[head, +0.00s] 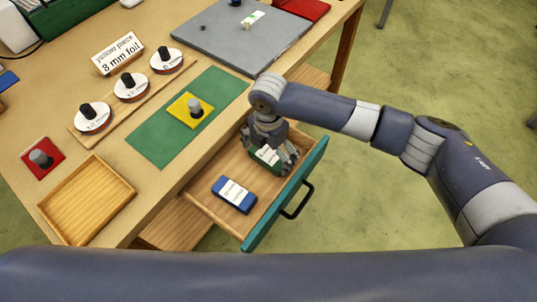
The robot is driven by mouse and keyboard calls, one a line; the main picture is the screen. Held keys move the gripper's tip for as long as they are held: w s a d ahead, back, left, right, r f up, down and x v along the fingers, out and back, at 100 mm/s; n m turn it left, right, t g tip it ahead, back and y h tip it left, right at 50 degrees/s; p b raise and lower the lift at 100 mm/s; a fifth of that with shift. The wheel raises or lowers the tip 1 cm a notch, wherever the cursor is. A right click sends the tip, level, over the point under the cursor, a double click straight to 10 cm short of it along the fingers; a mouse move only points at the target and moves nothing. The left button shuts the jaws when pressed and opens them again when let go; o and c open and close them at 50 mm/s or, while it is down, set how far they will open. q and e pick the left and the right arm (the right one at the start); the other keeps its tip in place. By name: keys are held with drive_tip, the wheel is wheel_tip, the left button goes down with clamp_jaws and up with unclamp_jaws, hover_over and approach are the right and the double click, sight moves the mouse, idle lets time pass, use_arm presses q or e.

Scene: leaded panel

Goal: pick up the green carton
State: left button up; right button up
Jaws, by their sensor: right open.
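The green carton (267,156) lies in the open drawer (222,166) of the table, in its far right part. It is green with a white label, and my gripper partly hides it. My right gripper (277,165) points down into the drawer right over the carton. Its fingers are open, with the carton below or between them; I cannot tell whether they touch it. My left gripper is not in view.
A blue carton (233,194) with a white label lies in the same drawer, nearer the front left. The drawer's teal front (287,195) has a black handle. On the table (150,199) are a green mat (155,141) with a yellow piece (181,112), an empty wooden tray (88,203) and a grey board (216,44).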

drive_tip(key=shift+f, duration=0.35)
drive_tip(key=c, duration=0.7)
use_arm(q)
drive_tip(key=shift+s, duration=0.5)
use_arm(e)
drive_tip(key=shift+c, duration=0.6)
drive_tip(key=shift+r, duration=0.1)
